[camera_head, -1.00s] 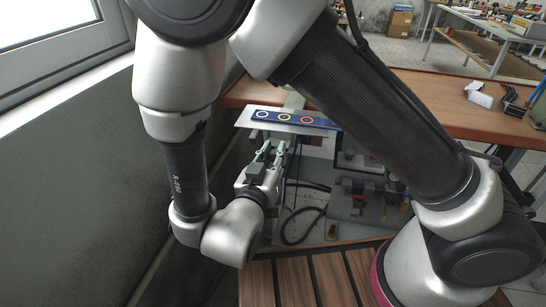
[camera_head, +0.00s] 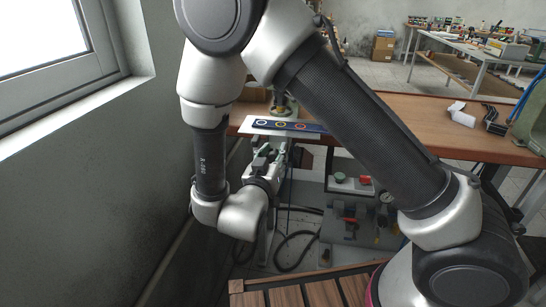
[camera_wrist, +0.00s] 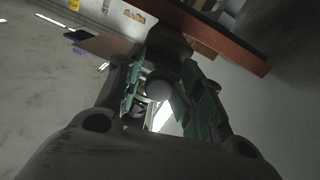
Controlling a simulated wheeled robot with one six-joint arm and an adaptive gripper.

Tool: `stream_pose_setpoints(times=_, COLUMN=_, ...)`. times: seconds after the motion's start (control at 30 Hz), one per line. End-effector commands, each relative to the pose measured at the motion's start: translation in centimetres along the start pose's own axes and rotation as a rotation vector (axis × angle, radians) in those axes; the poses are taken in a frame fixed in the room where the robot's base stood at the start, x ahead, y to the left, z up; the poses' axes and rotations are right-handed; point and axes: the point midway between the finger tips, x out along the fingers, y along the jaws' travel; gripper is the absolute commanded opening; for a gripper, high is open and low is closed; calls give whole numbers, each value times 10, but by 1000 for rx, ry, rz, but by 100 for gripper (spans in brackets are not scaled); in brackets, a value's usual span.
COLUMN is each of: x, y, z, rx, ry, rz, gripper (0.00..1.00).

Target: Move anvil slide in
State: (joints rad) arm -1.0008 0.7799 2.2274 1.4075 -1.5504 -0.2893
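My gripper (camera_head: 270,152) is low at the left of the bench, just below a pale plate (camera_head: 246,128) that carries a dark blue strip (camera_head: 281,124) with white, yellow and orange rings. In the wrist view, my gripper (camera_wrist: 165,75) shows its two green-padded fingers standing apart. A round grey knob-like end (camera_wrist: 159,90) shows between them, with no clear contact on either side. I cannot tell whether this is the anvil slide or its handle. No other part is clearly recognizable as the anvil slide; my arm hides part of the machine.
The brown bench top (camera_head: 400,112) runs behind my arm. Beneath it is a grey unit (camera_head: 345,228) with red and green buttons, a gauge and valves. A wall with a window (camera_head: 60,60) stands close on the left.

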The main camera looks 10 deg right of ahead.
Motion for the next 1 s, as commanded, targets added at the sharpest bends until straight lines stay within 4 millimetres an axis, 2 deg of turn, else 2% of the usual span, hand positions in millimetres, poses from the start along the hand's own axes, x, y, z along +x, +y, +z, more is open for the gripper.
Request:
stream_pose_setpoints(times=0.3, x=-1, y=0, z=0, rx=0, ry=0, rz=-1, gripper=46)
stream_pose_setpoints(times=0.43, x=-11, y=-1, z=0, rx=0, ry=-1, rz=-3, gripper=46)
stream_pose_setpoints(times=0.8, x=-89, y=-1, z=0, rx=1, ry=1, rz=-5, gripper=46)
stream_pose_setpoints(times=1.0, x=-115, y=-1, z=0, rx=1, ry=0, rz=-2, gripper=46)
